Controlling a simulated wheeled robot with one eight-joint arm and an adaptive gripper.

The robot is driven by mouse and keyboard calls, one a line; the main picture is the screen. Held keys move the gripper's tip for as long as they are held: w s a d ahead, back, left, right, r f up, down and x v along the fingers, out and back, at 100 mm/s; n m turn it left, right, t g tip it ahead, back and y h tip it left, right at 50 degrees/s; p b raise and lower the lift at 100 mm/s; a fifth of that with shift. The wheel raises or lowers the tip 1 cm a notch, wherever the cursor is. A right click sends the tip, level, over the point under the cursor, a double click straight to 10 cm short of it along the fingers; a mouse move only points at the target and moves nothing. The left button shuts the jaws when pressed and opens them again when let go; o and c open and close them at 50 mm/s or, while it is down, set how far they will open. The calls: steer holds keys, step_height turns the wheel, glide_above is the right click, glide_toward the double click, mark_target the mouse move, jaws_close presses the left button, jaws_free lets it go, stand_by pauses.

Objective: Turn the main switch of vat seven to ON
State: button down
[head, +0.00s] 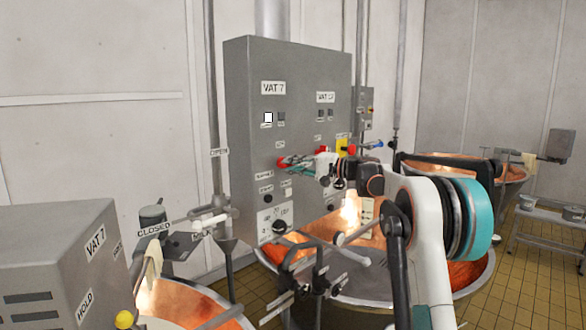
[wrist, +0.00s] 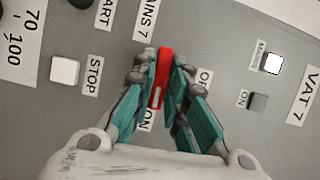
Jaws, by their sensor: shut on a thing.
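My gripper (wrist: 160,76) is shut on this handle, with a finger on each side. The handle also shows at my gripper in the head view (head: 282,162). The mains lamp (wrist: 272,63) is white and bright; the lamp by the other "ON" label (wrist: 259,102) is dark.
A white stop button (wrist: 65,71) is near the fingers. A second red switch on a yellow plate (head: 343,146) is right of my gripper. A copper vat (head: 470,275) with a stirring frame stands below my arm. A grey box (head: 55,255) stands at front left.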

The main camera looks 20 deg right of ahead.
steer(key=shift+m, duration=0.3)
stand_by(0.4)
steer(key=c, duration=1.7)
jaws_free()
steer(key=shift+o, duration=0.5)
steer(key=shift+w+a, duration=0.1)
steer(key=shift+a, duration=0.05)
steer(key=v, duration=1.2)
steer(key=shift+f, duration=0.2)
